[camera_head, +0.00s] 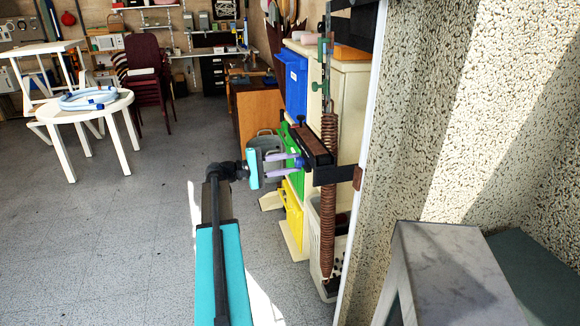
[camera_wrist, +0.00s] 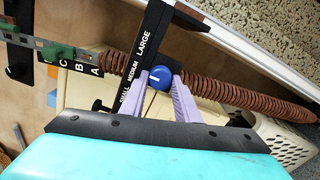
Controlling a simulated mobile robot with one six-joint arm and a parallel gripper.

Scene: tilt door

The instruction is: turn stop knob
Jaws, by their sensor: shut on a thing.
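The stop knob (camera_wrist: 160,77) is round and blue with a pale line across its face. In the wrist view it sits on a black bar (camera_wrist: 148,50) marked SMALL, MEDIUM and LARGE. The two lilac fingers of my gripper (camera_wrist: 161,88) are shut on it, one on each side. In the head view my gripper (camera_head: 298,161) reaches right to the dark door hardware, and a bit of blue shows at the fingertips. The fingers partly hide the knob's sides.
A rusty coil spring (camera_head: 328,205) hangs upright beside the door post. Shelving with blue (camera_head: 296,85), green and yellow bins stands close behind. A pale stone-topped block (camera_head: 455,275) is at lower right. Open grey floor (camera_head: 120,235) lies to the left, with a white round table (camera_head: 83,107).

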